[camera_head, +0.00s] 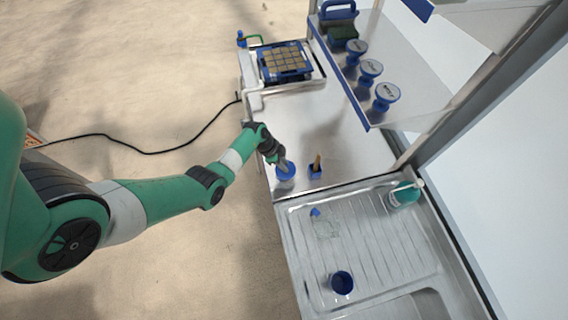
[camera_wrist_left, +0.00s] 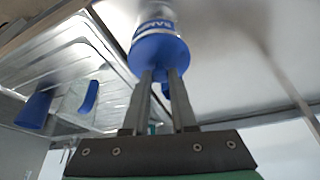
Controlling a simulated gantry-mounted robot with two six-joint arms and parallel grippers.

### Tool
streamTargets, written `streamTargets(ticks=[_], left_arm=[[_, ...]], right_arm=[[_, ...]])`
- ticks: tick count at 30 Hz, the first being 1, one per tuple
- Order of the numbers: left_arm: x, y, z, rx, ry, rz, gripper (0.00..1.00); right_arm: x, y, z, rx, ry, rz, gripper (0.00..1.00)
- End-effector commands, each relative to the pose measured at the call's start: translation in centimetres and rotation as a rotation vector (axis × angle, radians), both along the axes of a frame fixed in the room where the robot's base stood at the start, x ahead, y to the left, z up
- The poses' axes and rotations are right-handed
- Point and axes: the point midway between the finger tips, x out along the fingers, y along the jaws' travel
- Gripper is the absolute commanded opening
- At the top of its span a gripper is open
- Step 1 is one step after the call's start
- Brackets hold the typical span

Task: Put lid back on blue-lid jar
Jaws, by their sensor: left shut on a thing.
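A jar with a wide blue lid stands on the steel worktop. Its labelled body (camera_wrist_left: 155,20) shows in the left wrist view. The blue lid (camera_wrist_left: 158,52) sits at the end of the jar facing my gripper, and no gap shows between them. The lid also shows in the head view (camera_head: 286,175). My left gripper (camera_head: 281,162) comes down from the left onto the lid's top. Its two fingers (camera_wrist_left: 160,75) are shut on the lid. The jar body is mostly hidden under the lid in the head view. My right gripper is in neither view.
A small blue holder (camera_head: 316,175) with a brown stick stands close right of the jar. Three jars (camera_head: 371,69) line the shelf. The seed tray (camera_head: 308,72) lies at the back. The sink drainer (camera_head: 292,225) holds a blue cup (camera_head: 341,281); a green bottle (camera_head: 404,195) stands beside it.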

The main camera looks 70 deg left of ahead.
Motion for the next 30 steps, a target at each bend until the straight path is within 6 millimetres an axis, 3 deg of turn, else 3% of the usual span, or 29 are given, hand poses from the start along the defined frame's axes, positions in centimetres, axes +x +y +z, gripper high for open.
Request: streamTargets(ticks=[13, 14, 19, 26, 30], left_arm=[[0.00, 0.00, -0.01, 0.000, 0.000, 0.000, 0.00], [0.00, 0.00, -0.01, 0.000, 0.000, 0.000, 0.27], [0.00, -0.01, -0.01, 0.000, 0.000, 0.000, 0.57], [-0.01, -0.01, -0.02, 0.000, 0.000, 0.000, 0.60], [-0.01, -0.02, -0.02, 0.000, 0.000, 0.000, 0.85]], right_arm=[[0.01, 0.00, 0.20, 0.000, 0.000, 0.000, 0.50], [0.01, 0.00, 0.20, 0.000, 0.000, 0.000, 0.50], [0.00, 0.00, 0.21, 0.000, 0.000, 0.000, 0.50], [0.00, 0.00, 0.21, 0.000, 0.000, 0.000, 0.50], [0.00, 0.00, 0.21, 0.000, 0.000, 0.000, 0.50]])
